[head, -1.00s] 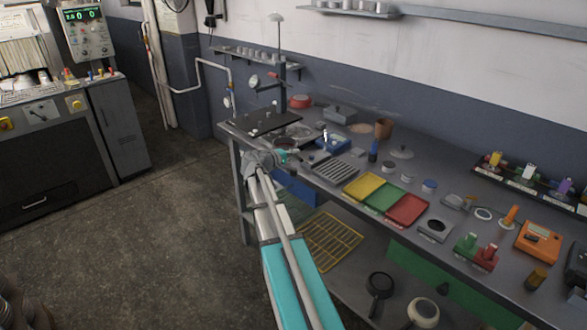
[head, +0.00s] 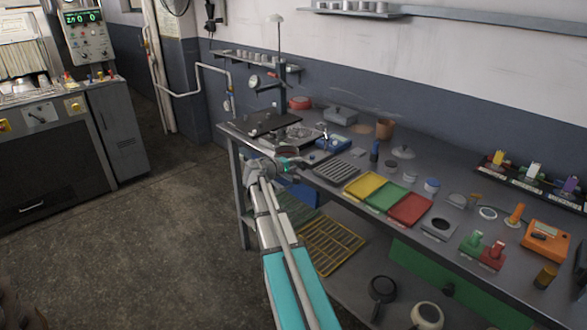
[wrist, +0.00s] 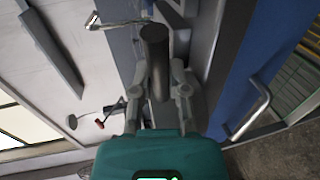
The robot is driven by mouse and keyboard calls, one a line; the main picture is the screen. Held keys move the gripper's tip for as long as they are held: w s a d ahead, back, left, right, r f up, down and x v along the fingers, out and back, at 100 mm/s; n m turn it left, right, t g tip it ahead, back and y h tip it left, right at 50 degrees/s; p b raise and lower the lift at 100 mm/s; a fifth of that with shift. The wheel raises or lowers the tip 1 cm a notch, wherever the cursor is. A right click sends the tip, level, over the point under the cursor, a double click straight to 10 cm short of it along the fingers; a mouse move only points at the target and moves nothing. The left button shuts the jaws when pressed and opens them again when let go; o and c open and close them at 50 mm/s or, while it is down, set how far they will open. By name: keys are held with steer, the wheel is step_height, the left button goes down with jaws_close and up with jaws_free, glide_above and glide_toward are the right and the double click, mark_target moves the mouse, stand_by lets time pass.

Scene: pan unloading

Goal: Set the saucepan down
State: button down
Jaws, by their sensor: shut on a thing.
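The saucepan (head: 287,151) is small and dark at the left end of the workbench (head: 352,206) in the head view. My gripper (head: 288,163) is at its near side, by the bench's front edge. In the wrist view my gripper (wrist: 158,92) is shut on the saucepan's dark round handle (wrist: 156,50), which stands between the two fingers. The pan's body is mostly hidden in the wrist view. I cannot tell whether its base touches the surface below.
A black plate (head: 268,124) and a blue item (head: 333,142) are close to the saucepan. Yellow (head: 367,182), green (head: 386,193) and red (head: 410,209) trays lie to the right. Two pans (head: 382,287) (head: 427,314) and a yellow rack (head: 333,247) are below.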

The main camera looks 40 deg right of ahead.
steer(key=shift+f, duration=0.1)
steer(key=c, duration=0.6)
jaws_free()
steer(key=shift+c, duration=0.2)
steer(key=shift+r, duration=0.2)
steer(key=p+v, duration=0.2)
steer(key=v, duration=1)
steer(key=shift+p, duration=0.35)
steer(key=shift+f, duration=0.15)
